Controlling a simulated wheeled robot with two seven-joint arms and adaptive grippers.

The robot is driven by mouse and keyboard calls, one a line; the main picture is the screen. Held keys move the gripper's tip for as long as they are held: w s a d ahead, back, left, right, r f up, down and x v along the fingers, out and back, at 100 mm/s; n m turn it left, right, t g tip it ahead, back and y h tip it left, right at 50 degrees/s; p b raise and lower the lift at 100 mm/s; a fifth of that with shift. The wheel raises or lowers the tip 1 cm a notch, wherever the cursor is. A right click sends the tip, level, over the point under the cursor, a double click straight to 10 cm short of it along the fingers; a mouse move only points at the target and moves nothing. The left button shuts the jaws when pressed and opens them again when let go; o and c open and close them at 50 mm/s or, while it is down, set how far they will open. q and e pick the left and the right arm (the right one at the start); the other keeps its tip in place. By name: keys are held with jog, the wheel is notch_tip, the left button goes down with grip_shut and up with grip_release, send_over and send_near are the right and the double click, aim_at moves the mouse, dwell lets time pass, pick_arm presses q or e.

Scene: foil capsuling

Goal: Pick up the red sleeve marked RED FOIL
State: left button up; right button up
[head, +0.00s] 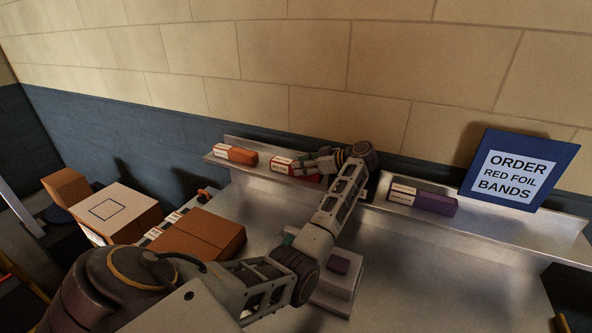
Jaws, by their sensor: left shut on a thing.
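The red sleeve (283,167) lies on the shelf along the wall, with a white label on its front; the label is too small to read. My left gripper (308,165) reaches over the shelf from the right and is shut on the right part of the sleeve. The fingers hide that end of it. The sleeve appears at shelf level; I cannot tell whether it touches the shelf. My right gripper is not in view.
An orange sleeve (236,154) lies left on the shelf (485,227), a purple one (435,202) right. A blue sign (518,170) reads ORDER RED FOIL BANDS. Brown boxes (205,232) and a white-topped box (118,208) stand left. A pale block (340,278) stands below my arm.

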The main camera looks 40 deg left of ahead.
pick_arm(q)
jog(key=shift+c, duration=1)
jog(key=shift+r, duration=0.1)
notch_tip(320, 180, up, 18)
jog(key=b, duration=0.1)
jog(key=shift+b, duration=0.3)
jog(key=shift+a+f, duration=0.1)
jog(key=shift+f, duration=0.15)
